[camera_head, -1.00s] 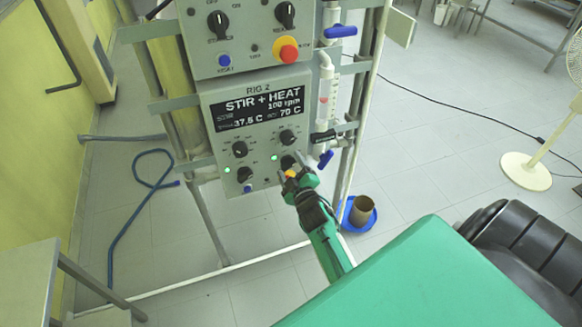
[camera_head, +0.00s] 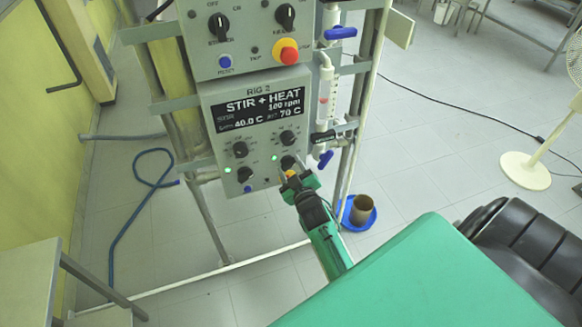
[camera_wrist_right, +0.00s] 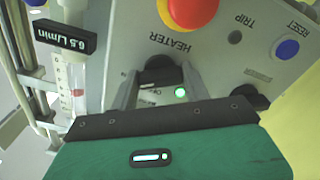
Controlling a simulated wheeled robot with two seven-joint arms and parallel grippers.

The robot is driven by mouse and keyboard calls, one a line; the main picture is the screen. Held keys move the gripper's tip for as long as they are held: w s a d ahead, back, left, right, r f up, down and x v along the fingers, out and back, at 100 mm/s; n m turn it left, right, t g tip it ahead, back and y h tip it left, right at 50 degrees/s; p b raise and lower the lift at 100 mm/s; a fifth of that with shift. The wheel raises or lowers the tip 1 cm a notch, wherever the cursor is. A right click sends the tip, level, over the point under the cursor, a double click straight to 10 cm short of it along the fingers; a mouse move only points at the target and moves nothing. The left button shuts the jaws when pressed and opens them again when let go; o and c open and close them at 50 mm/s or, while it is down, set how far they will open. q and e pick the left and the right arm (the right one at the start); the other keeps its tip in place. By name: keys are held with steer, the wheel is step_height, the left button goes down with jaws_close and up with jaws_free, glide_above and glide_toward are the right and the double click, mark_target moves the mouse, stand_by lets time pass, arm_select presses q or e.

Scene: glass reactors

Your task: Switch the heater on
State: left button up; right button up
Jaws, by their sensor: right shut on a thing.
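The RIG 2 control box (camera_head: 258,128) shows "STIR + HEAT", 100 rpm, 40.0 C and a set value of 70 C. The heater knob (camera_wrist_right: 158,74) is dark and sits by the "HEATER" label in the right wrist view. My right gripper (camera_wrist_right: 160,82) is shut on this knob, with one finger on each side. A green lamp (camera_wrist_right: 180,92) beside the knob is lit. In the head view my right gripper (camera_head: 297,176) is at the box's lower right knob, with the green lamp (camera_head: 274,158) lit. My left gripper is not in view.
A red and yellow stop button (camera_wrist_right: 192,10) and a blue reset button (camera_wrist_right: 287,49) are close to the gripper. A flow tube with blue valves (camera_head: 325,158) stands right of the box. A blue tray with a brown pot (camera_head: 362,209) is on the floor.

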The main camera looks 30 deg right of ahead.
steer(key=o, duration=1)
steer(key=shift+c, duration=0.2)
steer(key=shift+s+a+f, duration=0.1)
steer(key=shift+s+a, duration=0.05)
steer(key=shift+s, duration=0.5)
steer(key=b+v, duration=0.3)
steer(key=v, duration=0.9)
steer(key=shift+s, duration=0.3)
